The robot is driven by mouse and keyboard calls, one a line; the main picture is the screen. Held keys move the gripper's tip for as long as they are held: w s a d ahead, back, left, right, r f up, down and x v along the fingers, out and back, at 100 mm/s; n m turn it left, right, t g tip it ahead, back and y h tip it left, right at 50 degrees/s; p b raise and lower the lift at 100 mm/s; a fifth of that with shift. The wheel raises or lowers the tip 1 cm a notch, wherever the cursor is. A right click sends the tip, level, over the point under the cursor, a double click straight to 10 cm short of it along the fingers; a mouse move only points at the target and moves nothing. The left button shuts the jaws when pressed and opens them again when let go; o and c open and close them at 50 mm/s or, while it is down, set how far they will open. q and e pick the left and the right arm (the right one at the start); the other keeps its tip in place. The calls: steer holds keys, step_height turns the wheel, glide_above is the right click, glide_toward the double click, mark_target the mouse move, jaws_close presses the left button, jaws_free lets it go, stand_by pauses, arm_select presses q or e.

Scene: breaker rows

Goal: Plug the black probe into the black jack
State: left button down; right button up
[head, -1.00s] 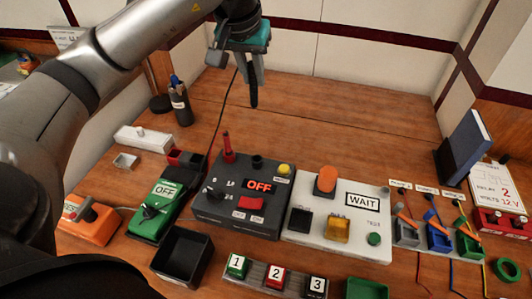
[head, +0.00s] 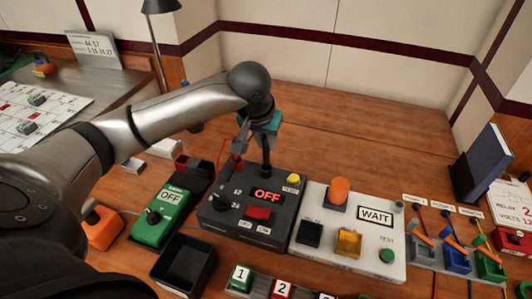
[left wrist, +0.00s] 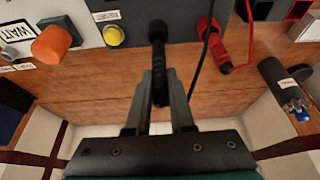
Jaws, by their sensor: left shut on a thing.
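My left gripper (head: 266,143) is shut on the black probe (head: 266,157), which hangs upright over the back of the dark meter box (head: 225,219). In the left wrist view the probe (left wrist: 159,65) sits between the fingers (left wrist: 160,88). The probe's lower end lines up with the black jack (head: 266,172) and meets it or is just above it; I cannot tell how far it is in. A thin black lead (left wrist: 201,60) runs past the probe. My right gripper is not in view.
The red probe (left wrist: 223,55) stands upright close beside, on the box's back left. A yellow button (head: 293,179) is to the right. A white panel (head: 320,259) with an orange knob (head: 339,188) stands further right. The table behind is clear.

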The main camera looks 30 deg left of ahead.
mark_target(265, 150)
arm_select(q)
step_height(265, 150, down, 4)
steer(key=shift+r, duration=0.15)
steer(key=shift+b, duration=0.45)
steer(key=c, duration=0.8)
jaws_free()
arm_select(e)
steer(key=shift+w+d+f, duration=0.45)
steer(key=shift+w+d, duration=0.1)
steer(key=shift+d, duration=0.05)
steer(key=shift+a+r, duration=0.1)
